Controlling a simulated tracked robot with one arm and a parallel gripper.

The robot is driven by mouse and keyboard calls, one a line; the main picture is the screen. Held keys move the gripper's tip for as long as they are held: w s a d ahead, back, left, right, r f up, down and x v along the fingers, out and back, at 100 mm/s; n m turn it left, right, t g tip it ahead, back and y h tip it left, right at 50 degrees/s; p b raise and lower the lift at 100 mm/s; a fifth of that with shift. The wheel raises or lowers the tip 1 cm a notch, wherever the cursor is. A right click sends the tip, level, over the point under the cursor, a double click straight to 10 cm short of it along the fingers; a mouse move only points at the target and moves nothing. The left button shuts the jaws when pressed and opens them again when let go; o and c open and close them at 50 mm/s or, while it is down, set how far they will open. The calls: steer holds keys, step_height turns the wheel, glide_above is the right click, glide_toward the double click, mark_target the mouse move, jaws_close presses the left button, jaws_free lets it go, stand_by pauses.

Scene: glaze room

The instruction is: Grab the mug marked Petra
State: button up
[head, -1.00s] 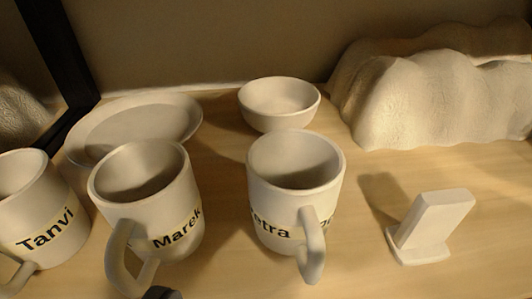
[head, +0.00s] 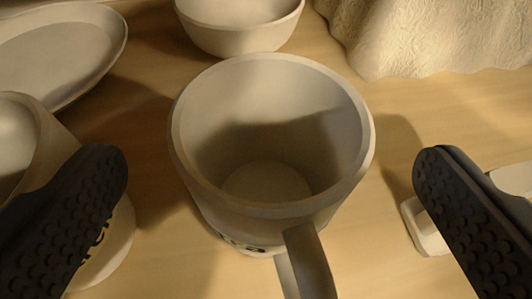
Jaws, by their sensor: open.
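The mug marked Petra (head: 190,170) stands upright in the middle of the head view, seen from above and empty. Its handle points toward the bottom of the picture, and only the end of its name shows now. My gripper (head: 272,170) is open, with one dark finger on each side of this mug and a gap to it on both sides. The mug marked Marek (head: 120,235) is at the left, partly hidden behind my left finger.
A bowl (head: 240,38) stands just behind the Petra mug. A plate (head: 60,50) is at the back left. A rough, lumpy pale form (head: 430,35) is at the back right. A small pale stand (head: 425,232) is partly hidden behind my right finger.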

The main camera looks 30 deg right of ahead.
mark_target(267, 96)
steer(key=b+x, duration=0.1)
steer(key=x, duration=0.3)
steer(key=shift+w+f, duration=0.15)
steer(key=shift+w, duration=0.1)
steer(key=c, duration=1.3)
steer(key=shift+o, duration=0.2)
